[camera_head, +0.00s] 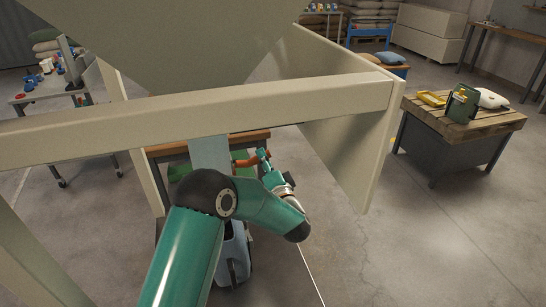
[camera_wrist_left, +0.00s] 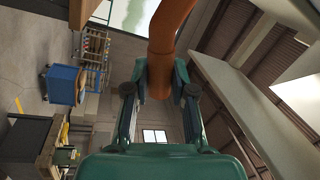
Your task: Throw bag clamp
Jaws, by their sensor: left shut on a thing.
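The bag clamp shows as an orange-brown bar (camera_head: 245,161) beside a pale blue-grey upright piece (camera_head: 209,153) under the hopper. In the left wrist view its thick curved orange handle (camera_wrist_left: 170,27) runs down between the fingers. My left gripper (camera_head: 263,156) is at the right end of the bar, and in the left wrist view its two fingers (camera_wrist_left: 160,78) are shut on the handle from both sides. My green arm hides the lower part of the clamp area. My right gripper is out of view.
A beige frame beam (camera_head: 230,118) crosses in front of the large hopper (camera_head: 190,40), and a beige panel (camera_head: 345,125) stands close to the right of my arm. A wooden-topped table (camera_head: 465,122) stands at the right. The floor (camera_head: 430,235) there is clear.

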